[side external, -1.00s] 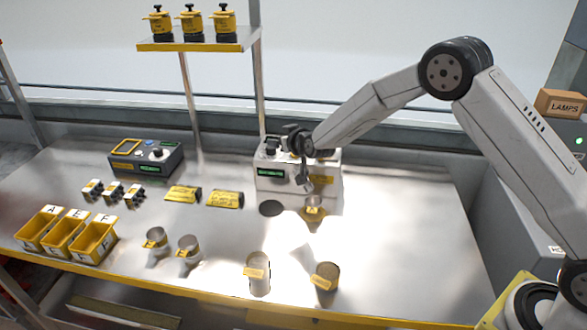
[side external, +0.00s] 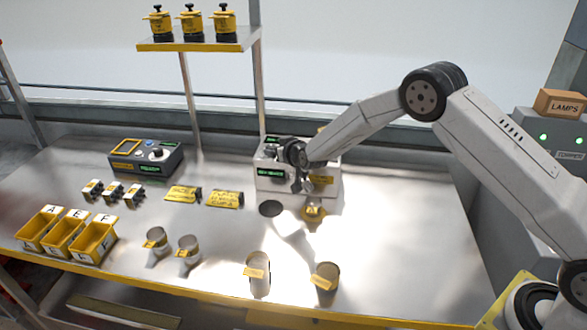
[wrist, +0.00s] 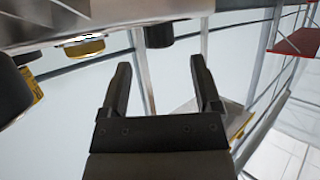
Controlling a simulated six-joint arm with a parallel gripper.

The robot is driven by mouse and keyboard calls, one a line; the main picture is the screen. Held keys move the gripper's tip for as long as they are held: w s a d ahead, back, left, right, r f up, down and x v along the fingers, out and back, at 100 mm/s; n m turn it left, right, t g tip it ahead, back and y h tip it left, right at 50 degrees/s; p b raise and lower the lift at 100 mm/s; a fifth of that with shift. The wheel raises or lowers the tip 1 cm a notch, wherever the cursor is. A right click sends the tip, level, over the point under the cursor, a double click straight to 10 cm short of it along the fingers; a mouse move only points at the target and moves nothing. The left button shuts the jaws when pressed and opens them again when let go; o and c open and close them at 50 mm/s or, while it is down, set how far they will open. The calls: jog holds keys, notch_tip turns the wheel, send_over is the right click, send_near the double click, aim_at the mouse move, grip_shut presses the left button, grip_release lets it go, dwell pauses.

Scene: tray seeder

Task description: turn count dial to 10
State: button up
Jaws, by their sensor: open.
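The grey-white machine (side external: 330,185) stands at the back middle of the bench with a green-lit display (side external: 271,172) too small to read. My gripper (side external: 302,184) is close in front of its face; the wrist hides part of that face. In the wrist view my gripper (wrist: 164,82) has its two black fingers apart, with nothing between them. A dark round knob-like part (wrist: 158,36) shows beyond the fingertips, apart from them. I cannot tell if it is the count dial, and no dial marking is readable. A second control box (side external: 146,158) with knobs stands at the left.
A metal cup with a yellow label (side external: 312,215) stands just below my gripper, and a dark disc (side external: 270,208) lies beside it. Several more cups stand toward the front. Yellow bins (side external: 95,240) are at the left. The bench's right part is clear.

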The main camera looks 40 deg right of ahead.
aim_at(272, 147)
jog(key=shift+x, duration=2.65)
grip_shut()
jog(key=shift+w+r+n+y, duration=0.1)
jog(key=shift+r+n+y, duration=0.1)
jog(key=shift+n+y, duration=0.6)
grip_release()
jog(key=shift+f, duration=0.1)
jog(key=shift+s, duration=0.25)
jog(key=v, duration=0.7)
